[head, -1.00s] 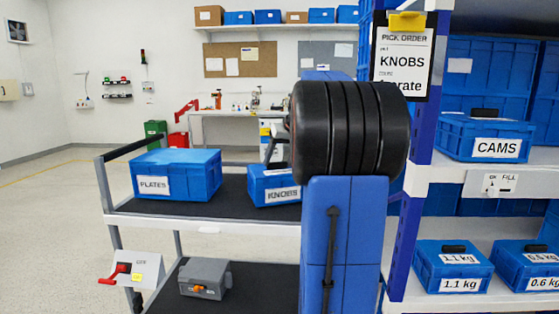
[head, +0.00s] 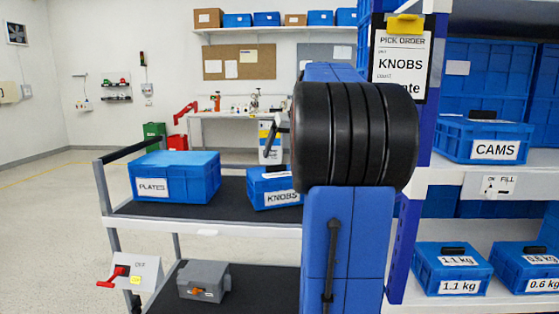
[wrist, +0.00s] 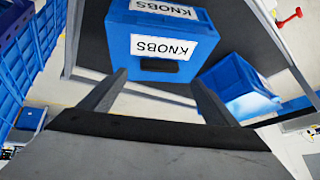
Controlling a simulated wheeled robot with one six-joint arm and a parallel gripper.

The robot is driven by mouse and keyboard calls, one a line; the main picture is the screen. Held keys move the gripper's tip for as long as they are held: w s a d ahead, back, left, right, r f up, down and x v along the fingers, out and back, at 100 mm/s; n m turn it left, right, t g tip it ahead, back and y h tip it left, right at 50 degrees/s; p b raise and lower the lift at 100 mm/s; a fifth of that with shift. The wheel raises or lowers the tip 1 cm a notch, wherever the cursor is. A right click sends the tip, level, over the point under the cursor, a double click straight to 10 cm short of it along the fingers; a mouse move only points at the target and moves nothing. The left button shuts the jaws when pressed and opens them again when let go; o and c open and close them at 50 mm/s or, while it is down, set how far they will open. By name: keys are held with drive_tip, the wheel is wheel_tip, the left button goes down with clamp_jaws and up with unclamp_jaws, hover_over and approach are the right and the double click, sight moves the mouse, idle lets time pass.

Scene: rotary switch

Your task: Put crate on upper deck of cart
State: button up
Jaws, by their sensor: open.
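The blue KNOBS crate (head: 268,187) sits on the black upper deck (head: 235,213) of the cart, right of the blue PLATES crate (head: 175,177). My arm hides part of its right side in the head view. In the wrist view the KNOBS crate (wrist: 160,45) stands upright on the deck (wrist: 225,40), with its label and dark handle facing me. My gripper (wrist: 160,82) is open and empty, its two fingers apart and short of the crate's handle. In the head view only a dark bit of the gripper (head: 279,138) shows above the crate, beside my arm.
A shelf rack at the right holds a CAMS crate (head: 483,137) and weight-marked crates (head: 453,270). A pick order board (head: 402,60) hangs by its post. A grey box (head: 204,280) lies on the cart's lower deck. Open floor lies left of the cart.

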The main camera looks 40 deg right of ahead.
drive_tip(key=v, duration=0.6)
drive_tip(key=shift+s+r, duration=0.15)
drive_tip(key=shift+r, duration=0.15)
drive_tip(key=s+a+f+n, duration=0.15)
drive_tip(key=a+f, duration=0.25)
drive_tip(key=a, duration=0.5)
drive_tip(key=s+a+f+g+y, duration=0.1)
drive_tip(key=s+a+f, duration=0.25)
drive_tip(key=a, duration=0.55)
drive_tip(key=s+a+f+n, duration=0.1)
drive_tip(key=s+a+f, duration=0.1)
drive_tip(key=a+f, duration=0.5)
drive_tip(key=s+a+f+n, duration=0.2)
drive_tip(key=s+a+f, duration=1.2)
drive_tip(key=s+f, duration=0.1)
drive_tip(key=shift+s+a+f+g, duration=0.2)
drive_tip(key=shift+f+g, duration=0.1)
drive_tip(key=shift+f, duration=0.15)
drive_tip(key=shift+n, duration=0.25)
